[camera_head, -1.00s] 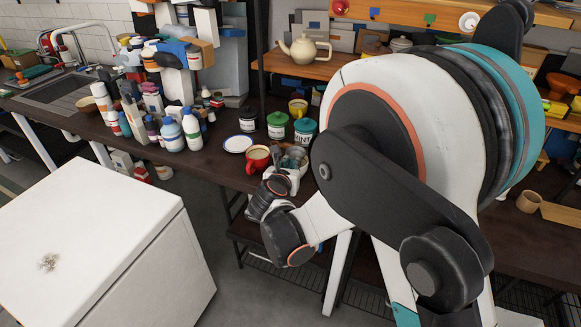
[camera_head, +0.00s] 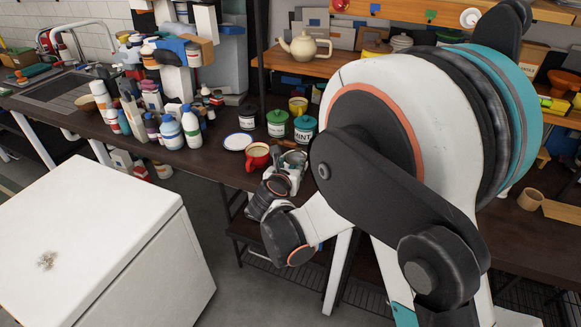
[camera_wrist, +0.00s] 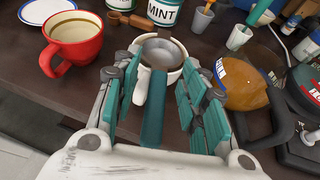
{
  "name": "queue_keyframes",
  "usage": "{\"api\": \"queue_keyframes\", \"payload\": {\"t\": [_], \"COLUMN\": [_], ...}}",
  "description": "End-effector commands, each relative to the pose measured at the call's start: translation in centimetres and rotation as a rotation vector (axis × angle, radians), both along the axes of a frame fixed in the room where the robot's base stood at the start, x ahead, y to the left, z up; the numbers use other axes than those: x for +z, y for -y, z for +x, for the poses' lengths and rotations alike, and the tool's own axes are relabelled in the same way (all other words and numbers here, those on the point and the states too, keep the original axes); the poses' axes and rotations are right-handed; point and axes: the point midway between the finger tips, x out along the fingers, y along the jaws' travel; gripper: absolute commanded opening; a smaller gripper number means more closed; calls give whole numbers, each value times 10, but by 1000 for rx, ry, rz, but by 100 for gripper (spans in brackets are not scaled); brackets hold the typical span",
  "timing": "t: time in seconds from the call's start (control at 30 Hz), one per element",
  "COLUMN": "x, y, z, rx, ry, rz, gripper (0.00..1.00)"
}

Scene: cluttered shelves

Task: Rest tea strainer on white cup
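The white cup (camera_wrist: 141,86) stands on the dark counter ahead of my gripper in the wrist view, with its white handle toward me. The tea strainer's round grey bowl (camera_wrist: 166,54) sits at the cup's mouth, within its rim. A teal bar (camera_wrist: 153,115), seemingly the strainer's handle, reaches back from the cup between my fingers. My gripper (camera_wrist: 158,66) is open, with its teal-padded fingers apart on either side of the bar and visible gaps to it. In the head view my gripper (camera_head: 290,165) is beside the red mug; cup and strainer are hard to make out there.
A red mug (camera_wrist: 75,48) stands left of the cup, with a white plate (camera_wrist: 45,10) behind it. A MINT tin (camera_wrist: 160,12) is just behind the cup. A brown labelled object (camera_wrist: 243,87) is close on the right. Bottles (camera_head: 172,132) crowd the counter farther left.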

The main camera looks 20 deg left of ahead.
Motion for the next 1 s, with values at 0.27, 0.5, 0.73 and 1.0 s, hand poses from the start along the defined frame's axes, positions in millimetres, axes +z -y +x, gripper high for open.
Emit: {"api": "queue_keyframes", "payload": {"t": [0.27,0.5,0.73,1.0], "x": [9,28,42,46], "y": [2,7,11,13], "z": [-22,-68,-100,-110], "rx": [2,2,2,-1], "ry": [0,-1,0,0], "rz": [1,0,0,0], "gripper": [39,39,39,39]}}
